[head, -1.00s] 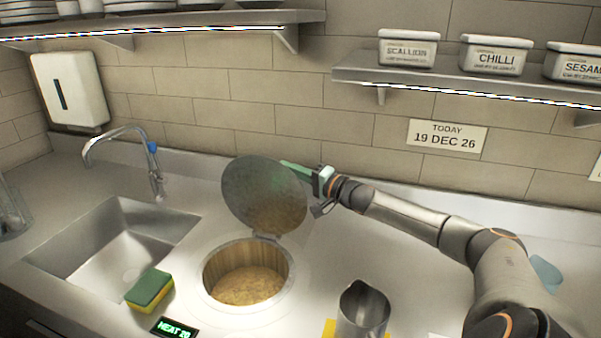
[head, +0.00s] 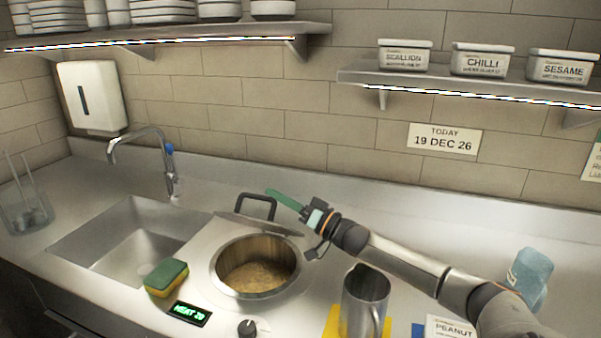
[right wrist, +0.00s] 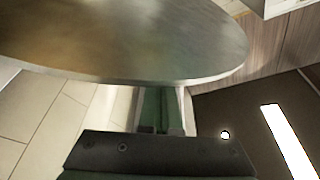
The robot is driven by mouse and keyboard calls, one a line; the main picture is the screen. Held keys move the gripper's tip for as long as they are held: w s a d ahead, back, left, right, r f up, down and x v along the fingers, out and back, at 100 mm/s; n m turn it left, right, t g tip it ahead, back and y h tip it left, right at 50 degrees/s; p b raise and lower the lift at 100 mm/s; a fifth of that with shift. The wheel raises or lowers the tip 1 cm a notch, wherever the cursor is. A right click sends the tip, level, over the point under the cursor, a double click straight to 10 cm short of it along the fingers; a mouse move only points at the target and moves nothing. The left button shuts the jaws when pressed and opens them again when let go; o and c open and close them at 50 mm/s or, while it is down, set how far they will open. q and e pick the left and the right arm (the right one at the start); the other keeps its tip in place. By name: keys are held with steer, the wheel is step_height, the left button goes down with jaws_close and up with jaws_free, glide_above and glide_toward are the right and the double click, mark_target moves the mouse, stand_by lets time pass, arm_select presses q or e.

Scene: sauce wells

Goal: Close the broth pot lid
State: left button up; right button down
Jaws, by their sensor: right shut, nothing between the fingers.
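The broth pot (head: 222,283) is sunk in the counter, with its mouth uncovered and tan broth visible inside. Its round metal lid (head: 262,223) is tilted above the pot's back side and seen nearly edge-on, with its black handle (head: 257,207) upward. My right gripper (head: 272,193) is shut and empty, its green fingers pointing left just behind and above the lid, right by the handle. In the right wrist view the lid (right wrist: 130,40) fills the top and partly hides the fingers (right wrist: 152,105). I cannot tell whether they touch it. My left gripper is out of view.
A sponge (head: 166,278) and the sink (head: 135,250) are left of the pot. A display (head: 188,313) and a knob (head: 247,328) are in front. A metal jug (head: 364,300) stands to the right, below my right arm. A faucet (head: 150,150) rises behind the sink.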

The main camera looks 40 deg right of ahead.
steer(key=shift+s+a+f+n+y+b, duration=0.25)
steer(key=shift+a+n+y, duration=0.2)
steer(key=shift+n, duration=0.5)
steer(key=shift+s+a+f+n+y+b, duration=0.15)
steer(key=shift+a+f+n+y, duration=0.25)
steer(key=shift+n, duration=0.55)
steer(key=shift+r, duration=0.1)
